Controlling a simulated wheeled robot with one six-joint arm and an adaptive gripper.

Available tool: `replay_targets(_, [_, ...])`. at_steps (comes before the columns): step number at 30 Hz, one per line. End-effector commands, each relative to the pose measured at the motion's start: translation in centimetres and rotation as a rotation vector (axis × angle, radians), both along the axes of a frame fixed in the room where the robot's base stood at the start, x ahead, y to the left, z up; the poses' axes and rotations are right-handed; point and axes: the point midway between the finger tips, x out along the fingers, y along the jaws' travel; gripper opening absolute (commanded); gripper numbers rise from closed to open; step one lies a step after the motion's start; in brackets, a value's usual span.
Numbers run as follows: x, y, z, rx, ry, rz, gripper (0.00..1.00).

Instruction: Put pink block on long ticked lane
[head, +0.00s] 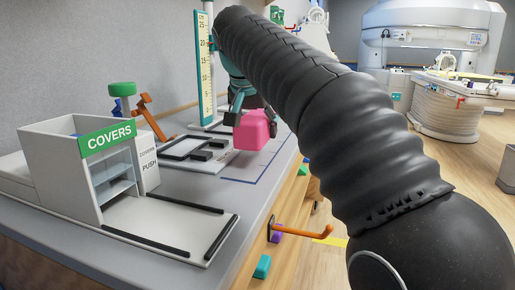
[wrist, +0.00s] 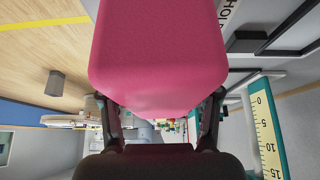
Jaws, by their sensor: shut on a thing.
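The pink block (head: 252,132) is held in my gripper (head: 251,114), above the far right part of the grey counter in the head view. In the wrist view the pink block (wrist: 160,50) fills the upper middle, with the dark fingers closed on its two sides. A thin blue outline (head: 262,176) is drawn on the counter below and right of the block; it may be the long ticked lane, but I cannot make out ticks. The block and my arm hide part of that area. The block appears to be clear of the counter.
A white COVERS dispenser (head: 75,165) stands at the left, with a black-railed tray (head: 160,218) before it. Another railed tray (head: 192,152) lies left of the block. An upright ruler (head: 205,70) stands behind. An orange hook (head: 300,231) juts from the counter's front.

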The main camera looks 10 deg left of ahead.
Motion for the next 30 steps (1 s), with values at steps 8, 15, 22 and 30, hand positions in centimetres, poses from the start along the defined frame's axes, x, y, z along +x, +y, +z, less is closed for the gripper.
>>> replay_targets(8, [0.1,-0.1,-2.2,0.0,0.0,-0.004,0.38])
replay_targets(15, [-0.2,0.3,-4.3,0.0,0.0,0.004,0.38])
replay_targets(22, [-0.2,0.4,-4.0,0.0,0.0,0.007,0.38])
replay_targets(30, [-0.2,0.4,-4.3,0.001,0.001,0.007,0.84])
